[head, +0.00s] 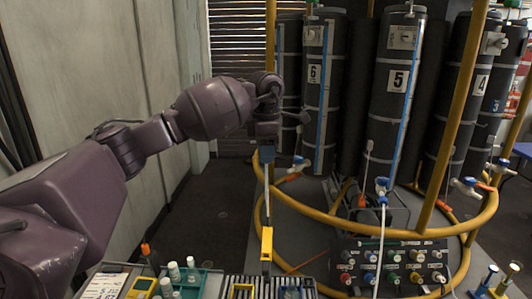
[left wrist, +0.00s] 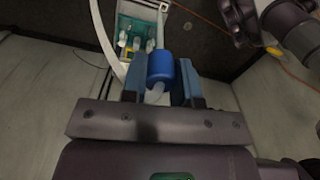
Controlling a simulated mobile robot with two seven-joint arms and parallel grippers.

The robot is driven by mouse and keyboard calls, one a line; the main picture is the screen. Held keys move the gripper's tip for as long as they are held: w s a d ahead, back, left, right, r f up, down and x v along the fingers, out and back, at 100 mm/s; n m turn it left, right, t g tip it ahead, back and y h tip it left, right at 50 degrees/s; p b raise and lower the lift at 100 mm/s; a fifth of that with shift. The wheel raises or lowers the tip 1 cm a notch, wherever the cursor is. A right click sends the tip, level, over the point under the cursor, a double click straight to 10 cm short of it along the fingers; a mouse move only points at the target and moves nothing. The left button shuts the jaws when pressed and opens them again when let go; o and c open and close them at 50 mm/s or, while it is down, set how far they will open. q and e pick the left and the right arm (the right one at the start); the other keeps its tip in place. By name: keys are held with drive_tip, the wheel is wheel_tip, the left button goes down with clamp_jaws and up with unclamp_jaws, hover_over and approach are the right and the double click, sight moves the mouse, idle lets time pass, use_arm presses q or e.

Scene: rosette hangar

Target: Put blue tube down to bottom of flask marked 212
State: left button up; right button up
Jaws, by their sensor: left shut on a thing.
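A pale strip runs away beyond the blue cylinder. In the head view a thin pale strip hangs below the gripper towards a yellow block (head: 266,244); I cannot tell how they join. No flask with a readable 212 shows. My right gripper is not seen.
Dark columns marked 6 (head: 315,110), 5 (head: 393,105) and 4 (head: 468,115) stand inside yellow rails. A control panel (head: 389,266) stands below them. A teal rack (head: 205,283) with white-capped vials is at bottom left, beside a slotted rack. The floor left of the rails is clear.

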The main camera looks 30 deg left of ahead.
use_arm(q)
drive_tip(key=shift+d+f+b, duration=0.15)
drive_tip(key=shift+f+b, duration=0.15)
drive_tip(key=w+d+f+m+b, duration=0.1)
drive_tip(key=f+b, duration=0.3)
drive_tip(key=f, duration=0.8)
drive_tip(key=w+d+f+m+b, duration=0.2)
drive_tip(key=w+f+b, duration=0.2)
drive_tip(key=f, duration=0.8)
drive_tip(key=w+d+f+m+b, duration=0.1)
drive_tip(key=w+d+f+b, duration=0.1)
drive_tip(key=f, duration=1)
drive_tip(key=shift+w+d+b, duration=0.2)
drive_tip(key=shift+w+b, duration=0.55)
drive_tip(key=shift+b, duration=0.25)
drive_tip(key=shift+f, duration=0.35)
